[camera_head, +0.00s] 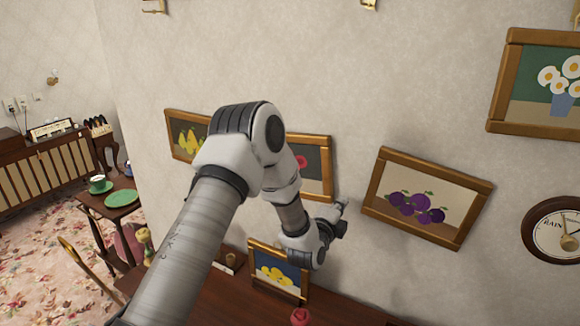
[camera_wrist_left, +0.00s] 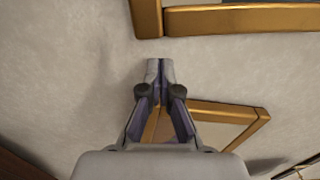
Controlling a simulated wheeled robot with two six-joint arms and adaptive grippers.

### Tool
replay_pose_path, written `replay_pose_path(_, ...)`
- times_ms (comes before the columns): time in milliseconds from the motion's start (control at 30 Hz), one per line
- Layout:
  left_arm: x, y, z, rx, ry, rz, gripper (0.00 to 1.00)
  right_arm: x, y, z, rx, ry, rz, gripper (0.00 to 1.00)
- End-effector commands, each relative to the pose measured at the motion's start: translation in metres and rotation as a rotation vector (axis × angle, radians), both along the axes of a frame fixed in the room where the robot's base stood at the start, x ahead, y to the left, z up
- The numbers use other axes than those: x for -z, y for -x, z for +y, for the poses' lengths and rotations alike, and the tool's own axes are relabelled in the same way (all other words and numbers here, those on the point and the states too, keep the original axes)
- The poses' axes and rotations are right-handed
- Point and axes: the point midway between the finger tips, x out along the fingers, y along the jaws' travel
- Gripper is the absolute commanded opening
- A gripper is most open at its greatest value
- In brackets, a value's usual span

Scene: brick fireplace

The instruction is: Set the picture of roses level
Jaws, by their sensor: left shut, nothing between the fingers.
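The picture of roses (camera_head: 319,167) hangs on the wall in a brown wooden frame. A red bloom on dark grey shows beside my arm, which hides its left part. Its visible top edge slopes slightly down to the right; I cannot tell its full tilt. My left gripper (camera_head: 341,207) is by its lower right corner, shut and empty. In the left wrist view my left gripper (camera_wrist_left: 160,66) has its fingertips together in front of the wall, a small gap from a wooden frame (camera_wrist_left: 240,18) above. I cannot tell which picture that frame is. My right gripper is out of view.
A plum picture (camera_head: 425,199) hangs tilted, right side lower. A pear picture (camera_head: 187,134) hangs left, a daisy picture (camera_head: 540,85) upper right, a round dial (camera_head: 558,230) lower right. A yellow-flower picture (camera_head: 278,270) stands on the wooden table (camera_head: 350,300) below.

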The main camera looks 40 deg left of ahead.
Motion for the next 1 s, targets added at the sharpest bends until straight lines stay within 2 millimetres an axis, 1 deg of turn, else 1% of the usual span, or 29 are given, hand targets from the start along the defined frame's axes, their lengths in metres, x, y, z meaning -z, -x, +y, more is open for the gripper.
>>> replay_pose_path(567,0.0,0.0,0.0002,0.0,0.0,0.0,0.0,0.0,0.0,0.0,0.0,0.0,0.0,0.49)
replay_pose_path(1000,-0.0001,0.0012,0.0053,-0.001,0.001,0.0,0.0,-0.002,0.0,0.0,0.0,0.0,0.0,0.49)
